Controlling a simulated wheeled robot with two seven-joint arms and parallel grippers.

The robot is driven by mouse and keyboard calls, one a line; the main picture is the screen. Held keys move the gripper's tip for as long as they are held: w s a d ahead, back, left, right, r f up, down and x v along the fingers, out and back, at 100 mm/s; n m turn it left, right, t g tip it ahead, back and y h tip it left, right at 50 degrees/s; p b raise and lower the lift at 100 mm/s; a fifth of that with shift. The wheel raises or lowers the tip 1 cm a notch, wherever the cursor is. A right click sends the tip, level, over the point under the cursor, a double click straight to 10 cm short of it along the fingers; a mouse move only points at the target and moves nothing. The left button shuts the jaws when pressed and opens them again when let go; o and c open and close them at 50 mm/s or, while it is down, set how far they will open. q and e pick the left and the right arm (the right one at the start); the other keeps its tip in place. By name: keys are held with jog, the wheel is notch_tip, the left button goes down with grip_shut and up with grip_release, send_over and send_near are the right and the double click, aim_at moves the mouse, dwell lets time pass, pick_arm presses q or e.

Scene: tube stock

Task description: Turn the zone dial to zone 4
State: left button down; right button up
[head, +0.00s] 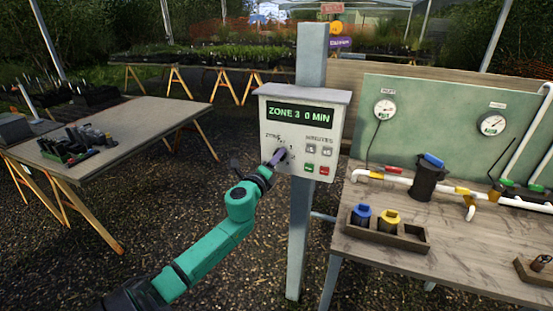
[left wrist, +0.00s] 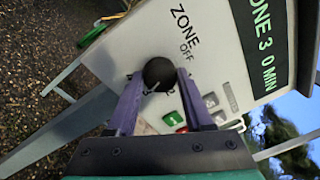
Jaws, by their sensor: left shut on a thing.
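The controller box (head: 303,128) is mounted on a grey post, and its green display (head: 300,113) reads "ZONE 3 0 MIN". The zone dial (left wrist: 159,74) is a round black knob under the "ZONE" and "OFF" labels in the left wrist view. My left gripper (head: 277,158) reaches the lower left of the box face. In the left wrist view its two purple fingers (left wrist: 160,88) are shut on the dial, one on each side. In the head view the fingers mostly hide the dial. My right gripper is not in view.
Minutes buttons (head: 319,149) and green and red buttons (head: 316,168) sit right of the dial. A wooden bench (head: 385,254) with pipes, gauges and a tray stands at the right. A table (head: 150,112) stands at the left. Gravel between is open.

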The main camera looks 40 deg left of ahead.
pick_arm(q)
jog(key=shift+m+g+p, duration=0.3)
jog(key=shift+m+p, duration=0.75)
jog(key=shift+m, duration=2.55)
jog(key=shift+c, duration=1.5)
grip_release()
jog(key=b+v, duration=0.1)
jog(key=v, duration=1.3)
jog(key=shift+s+b, duration=0.3)
jog(key=shift+b, duration=0.1)
